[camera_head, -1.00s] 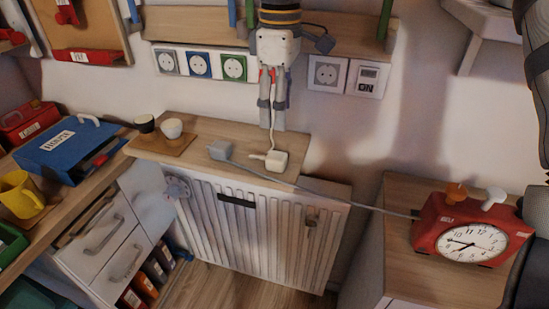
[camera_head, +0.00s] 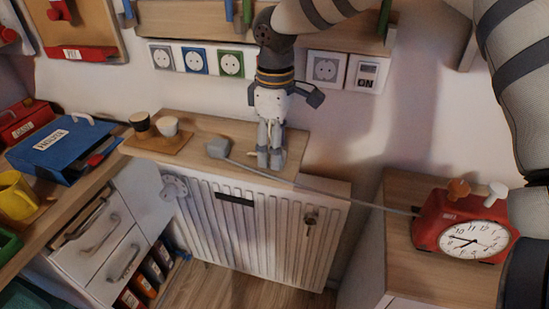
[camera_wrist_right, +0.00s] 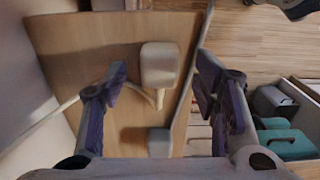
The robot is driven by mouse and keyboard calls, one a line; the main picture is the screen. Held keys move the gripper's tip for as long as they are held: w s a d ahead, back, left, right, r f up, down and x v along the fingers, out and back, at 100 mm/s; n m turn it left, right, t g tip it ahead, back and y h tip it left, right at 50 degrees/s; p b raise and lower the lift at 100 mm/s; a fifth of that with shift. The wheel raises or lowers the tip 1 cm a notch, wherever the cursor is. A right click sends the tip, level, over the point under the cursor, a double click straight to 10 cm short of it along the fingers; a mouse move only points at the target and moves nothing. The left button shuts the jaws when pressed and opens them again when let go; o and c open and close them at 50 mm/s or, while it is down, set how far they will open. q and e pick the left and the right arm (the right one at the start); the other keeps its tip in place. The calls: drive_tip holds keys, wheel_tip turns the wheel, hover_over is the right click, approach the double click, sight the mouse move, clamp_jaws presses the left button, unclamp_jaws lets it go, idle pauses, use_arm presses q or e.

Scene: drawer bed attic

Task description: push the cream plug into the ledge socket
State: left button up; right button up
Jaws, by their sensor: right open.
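My right gripper (camera_head: 270,158) points down at the wooden ledge (camera_head: 205,134) above the radiator, jaws open. In the right wrist view the cream plug (camera_wrist_right: 160,62) lies on the ledge between the open fingers (camera_wrist_right: 161,82), with its pale cord running off to the left. In the head view the gripper mostly hides the plug. Several wall sockets show above the ledge: grey-framed (camera_head: 162,57), blue (camera_head: 195,60), green (camera_head: 231,64) and a pale one (camera_head: 326,69) on the right. I cannot tell which is the ledge socket. My left gripper is not in view.
A grey plug (camera_head: 217,147) lies left of the gripper, its cord crossing to the red clock (camera_head: 462,224). An ON switch (camera_head: 367,75) adjoins the pale socket. The radiator (camera_head: 245,225) is below.

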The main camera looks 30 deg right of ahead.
wheel_tip(320, 180, down, 2)
drive_tip(key=shift+f, duration=0.1)
drive_tip(key=c, duration=1.2)
drive_tip(key=shift+r, duration=0.2)
